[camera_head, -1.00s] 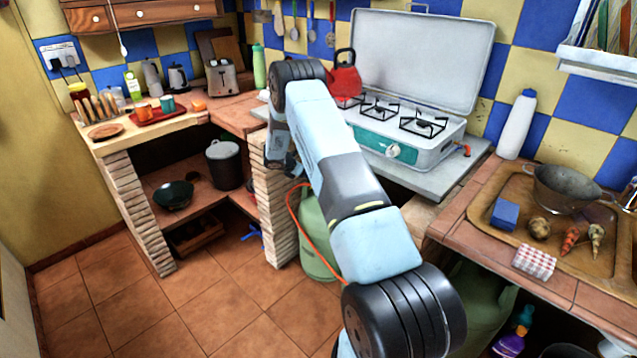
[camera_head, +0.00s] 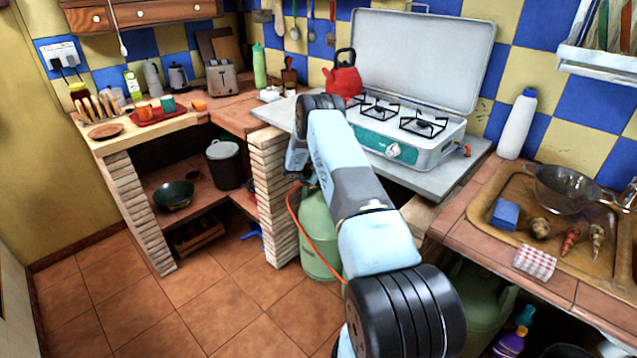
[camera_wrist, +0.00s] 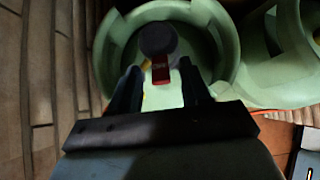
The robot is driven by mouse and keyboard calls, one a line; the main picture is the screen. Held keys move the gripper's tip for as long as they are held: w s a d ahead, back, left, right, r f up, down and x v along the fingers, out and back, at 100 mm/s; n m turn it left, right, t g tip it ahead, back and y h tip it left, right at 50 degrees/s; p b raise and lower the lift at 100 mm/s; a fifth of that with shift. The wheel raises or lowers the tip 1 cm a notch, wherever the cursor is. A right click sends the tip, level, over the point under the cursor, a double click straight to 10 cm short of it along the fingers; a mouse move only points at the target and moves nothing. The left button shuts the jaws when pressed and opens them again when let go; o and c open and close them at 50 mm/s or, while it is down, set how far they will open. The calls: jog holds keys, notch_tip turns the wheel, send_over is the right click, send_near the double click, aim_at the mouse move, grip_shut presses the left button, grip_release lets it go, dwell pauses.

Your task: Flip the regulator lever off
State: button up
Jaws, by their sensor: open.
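In the wrist view, the regulator (camera_wrist: 157,38) is a dark round cap inside the collar of a pale green gas cylinder (camera_wrist: 106,55). Its red lever (camera_wrist: 161,70) points toward me, between the fingers of my gripper (camera_wrist: 161,78) in the picture. The fingers are apart with nothing held; I cannot tell how far above the lever they are. In the head view, the gas cylinder (camera_head: 316,240) stands under the counter beside the brick pillar. My arm hides the regulator, the lever and my gripper there.
The brick pillar (camera_head: 272,205) stands close left of the cylinder. An orange hose (camera_head: 305,225) runs in front of it. A second green cylinder (camera_wrist: 280,60) stands close on the right. The counter slab (camera_head: 270,112) with the gas stove (camera_head: 440,143) is above. The floor in front is clear.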

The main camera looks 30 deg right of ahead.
jog(key=shift+c, duration=0.3)
grip_shut()
jog(key=shift+a+f+h, duration=0.1)
jog(key=shift+a+h, duration=0.1)
jog(key=shift+h, duration=0.1)
jog(key=f+t+h, duration=0.1)
jog(key=h, duration=0.2)
jog(key=f+t+h, duration=0.1)
jog(key=f+h, duration=0.1)
jog(key=h, duration=0.2)
jog(key=f+t+h, duration=0.2)
jog(key=h, duration=0.1)
jog(key=shift+s+a+f+h, duration=0.1)
jog(key=shift+s+a+h, duration=0.05)
jog(key=shift+a+h, duration=0.15)
jog(key=shift+d+f+t+h, duration=0.25)
jog(key=shift+f+t+h, duration=0.05)
jog(key=shift+h, duration=0.4)
jog(key=shift+d+f+h, duration=0.15)
jog(key=shift+f+h, duration=0.1)
jog(key=shift+h, duration=0.35)
dwell(0.4)
